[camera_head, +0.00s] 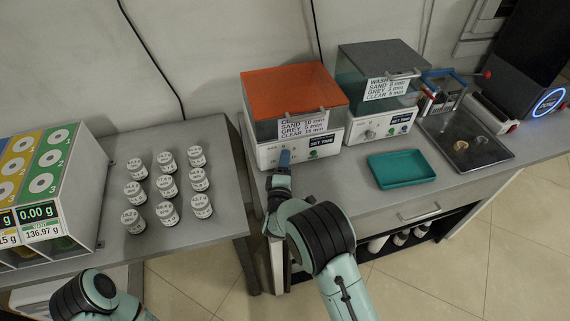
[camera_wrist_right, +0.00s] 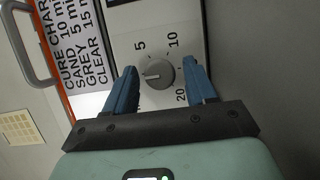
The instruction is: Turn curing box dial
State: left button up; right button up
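The curing box (camera_head: 293,108) has an orange lid and a white front panel, and stands on the bench in the middle of the head view. Its chart label (camera_head: 303,124) is on the front. The grey dial (camera_wrist_right: 159,74) shows in the right wrist view, with numbers such as 5, 10 and 20 around it. My right gripper (camera_wrist_right: 160,82) is open, with one blue finger on each side of the dial and gaps visible between fingers and dial. In the head view the gripper (camera_head: 284,158) hides the dial. My left arm shows at the bottom left; its gripper is out of view.
Several white-lidded jars (camera_head: 167,185) stand on the left table (camera_head: 222,195). A dark metal tray (camera_head: 466,140) lies farther right. A gap separates the two tables.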

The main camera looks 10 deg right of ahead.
jog(key=c, duration=0.8)
